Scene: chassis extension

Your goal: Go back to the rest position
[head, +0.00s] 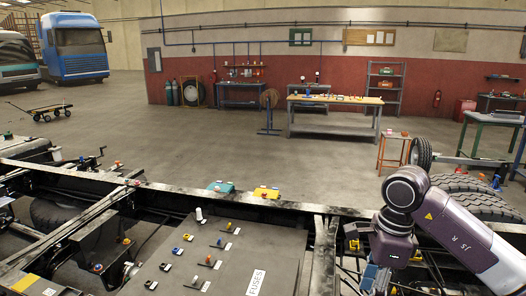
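My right arm comes in from the right edge, purple and grey, over the right part of the truck chassis (300,208). Its wrist points down near the bottom edge. My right gripper (376,278) is only partly seen there, dark against the chassis parts, and its fingers cannot be made out. My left arm and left gripper are not in view. A grey panel marked FUSES (228,256) lies on the chassis, with several small coloured knobs on it.
A teal block (221,187) and a yellow block (266,192) sit on the chassis rail. Large tyres (478,195) lie at the right, close behind my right arm. A workbench (335,104) and a stool (394,140) stand farther back. The floor beyond the chassis is mostly clear.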

